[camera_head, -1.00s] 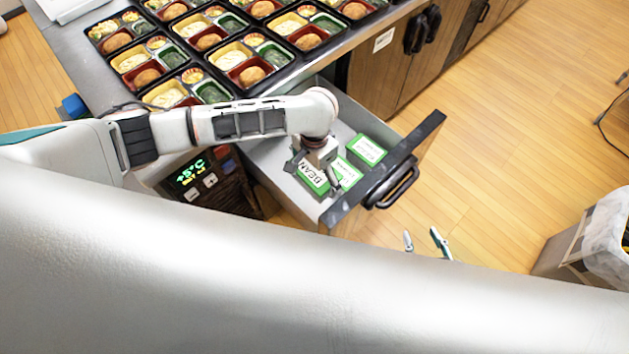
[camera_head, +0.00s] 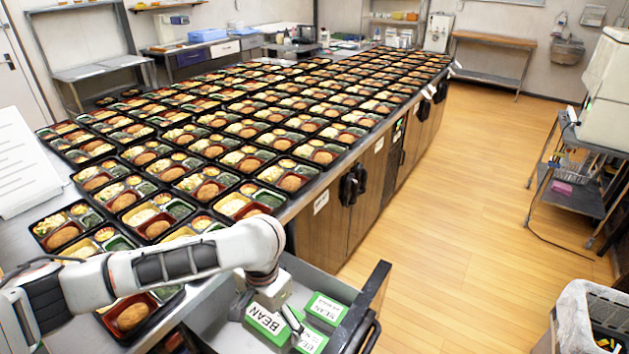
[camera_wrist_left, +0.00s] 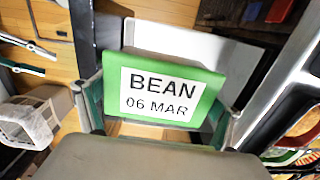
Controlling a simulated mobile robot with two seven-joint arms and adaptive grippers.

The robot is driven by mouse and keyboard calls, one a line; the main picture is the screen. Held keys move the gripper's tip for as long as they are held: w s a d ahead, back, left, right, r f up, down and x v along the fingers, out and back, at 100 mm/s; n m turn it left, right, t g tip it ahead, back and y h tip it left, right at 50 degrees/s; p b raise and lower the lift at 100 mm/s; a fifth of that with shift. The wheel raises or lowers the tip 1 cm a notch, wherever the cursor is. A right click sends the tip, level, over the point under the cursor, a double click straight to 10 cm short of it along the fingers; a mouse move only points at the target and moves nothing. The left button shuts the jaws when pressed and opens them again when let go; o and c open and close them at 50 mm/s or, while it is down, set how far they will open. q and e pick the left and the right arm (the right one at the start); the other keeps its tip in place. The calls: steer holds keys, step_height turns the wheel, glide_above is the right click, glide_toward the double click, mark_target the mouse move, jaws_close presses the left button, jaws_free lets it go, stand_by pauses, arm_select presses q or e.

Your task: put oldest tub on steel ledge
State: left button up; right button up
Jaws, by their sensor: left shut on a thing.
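My left gripper (camera_head: 290,316) is shut on a green tub (camera_head: 266,321) with a white label. In the left wrist view this tub (camera_wrist_left: 207,78) fills the jaws, and its label reads "BEAN 06 MAR". In the head view it shows at the open drawer (camera_head: 372,292); I cannot tell how far it is lifted. Two other green tubs are in the drawer: one farther back (camera_head: 326,308) and one nearer (camera_head: 311,341), with labels too small to read. A bare steel strip (camera_head: 316,190) edges the counter beside the bento trays. My right gripper (camera_wrist_left: 22,55) shows at the left wrist view's edge, fingers apart, empty.
Rows of filled bento trays (camera_head: 240,131) cover most of the counter. Dark cabinet handles (camera_head: 353,185) stick out from its front. A lined bin (camera_head: 575,320) stands at the lower right. The wooden floor (camera_head: 450,200) right of the counter is clear.

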arm_select(q)
step_height(320, 180, up, 2)
steer(key=shift+w+r, duration=0.1)
steer(key=a+r+n+b, duration=0.2)
steer(key=a+r+n, duration=0.5)
steer(key=a+r, duration=0.4)
steer(key=a, duration=0.3)
steer(key=shift+s+a+b, duration=0.25)
steer(key=shift+a+b, duration=0.05)
steer(key=shift+a, duration=0.1)
arm_select(e)
steer(key=w+a, duration=0.1)
steer(key=a+r+y, duration=0.1)
steer(key=shift+w+a+r+t, duration=0.15)
steer(key=shift+w+a+t, duration=0.25)
arm_select(q)
steer(key=shift+r, duration=0.15)
arm_select(e)
steer(key=shift+s+d+f, duration=0.1)
steer(key=shift+f, duration=0.15)
